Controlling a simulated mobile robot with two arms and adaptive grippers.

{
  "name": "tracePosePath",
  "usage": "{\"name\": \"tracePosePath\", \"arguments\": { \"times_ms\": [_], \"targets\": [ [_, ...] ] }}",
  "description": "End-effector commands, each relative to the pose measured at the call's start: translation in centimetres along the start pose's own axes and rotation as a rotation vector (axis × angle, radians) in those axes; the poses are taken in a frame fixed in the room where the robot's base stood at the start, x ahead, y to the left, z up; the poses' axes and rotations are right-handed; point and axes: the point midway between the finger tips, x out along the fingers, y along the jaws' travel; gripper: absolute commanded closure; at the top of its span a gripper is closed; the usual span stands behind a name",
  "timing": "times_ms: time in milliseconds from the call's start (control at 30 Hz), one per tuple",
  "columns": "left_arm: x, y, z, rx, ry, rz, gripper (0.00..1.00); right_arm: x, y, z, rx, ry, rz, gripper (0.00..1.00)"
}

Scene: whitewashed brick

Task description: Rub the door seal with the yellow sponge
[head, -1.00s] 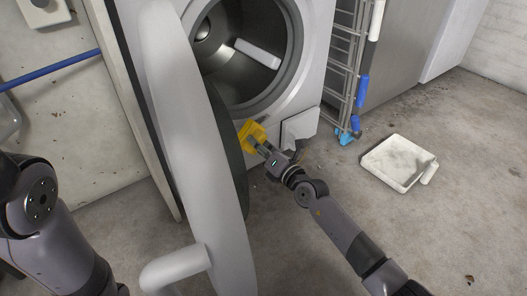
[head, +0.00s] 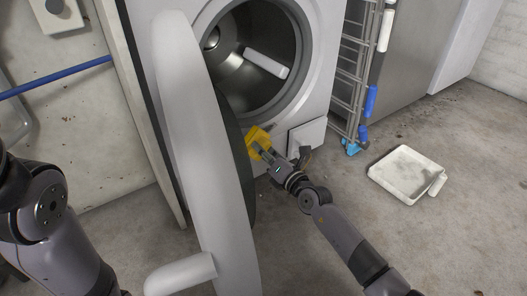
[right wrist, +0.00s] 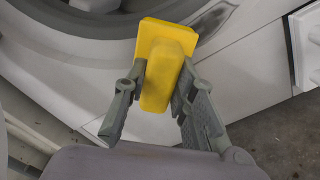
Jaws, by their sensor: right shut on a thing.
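The yellow sponge (head: 257,140) is held in my right gripper (head: 264,152), just below the round opening of the front-loading washing machine. In the right wrist view the yellow sponge (right wrist: 163,62) sits between the two fingers of the right gripper (right wrist: 160,88). It is close to the white machine front; I cannot tell whether it touches. The door seal (head: 297,92) is the grey ring around the drum opening. The round door (head: 190,120) stands open at the left. My left arm shows at the left edge, but its gripper is out of view.
A square flap (head: 308,137) stands out at the machine's lower right. A wire rack (head: 352,70) with blue-handled tools stands right of the machine. A white dustpan-like tray (head: 403,172) lies on the floor. The floor at front right is clear. The open door limits room on the left.

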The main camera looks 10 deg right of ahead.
Motion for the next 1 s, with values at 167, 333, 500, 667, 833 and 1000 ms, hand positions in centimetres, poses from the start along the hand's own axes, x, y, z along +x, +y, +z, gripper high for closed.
{"name": "tracePosePath", "arguments": {
  "times_ms": [167, 333, 500, 667, 833, 1000],
  "targets": [
    [0.0, 0.0, 0.0, 0.000, 0.000, 0.000, 0.60, 0.4, 0.1, 0.0, 0.002, -0.001, 0.002, 0.98],
    [-0.1, 0.0, 0.0, 0.001, -0.001, 0.000, 0.60, 0.8, 0.1, 0.0, 0.002, -0.001, 0.002, 0.98],
    [-0.1, 0.0, 0.0, 0.001, -0.001, 0.000, 0.60, 1.1, 0.1, 0.0, 0.000, -0.001, 0.002, 0.98],
    [-0.1, 0.0, 0.0, 0.001, -0.001, 0.000, 0.60, 1.4, 0.1, 0.0, 0.000, -0.001, 0.002, 0.98],
    [-0.2, 0.0, 0.0, 0.001, -0.001, 0.000, 0.60, 1.3, -0.4, 0.6, -0.003, -0.002, 0.001, 0.98],
    [-0.3, 0.0, -0.1, 0.001, -0.001, 0.000, 0.60, 1.2, -1.5, 1.7, -0.004, -0.001, 0.000, 0.98]
  ]
}}
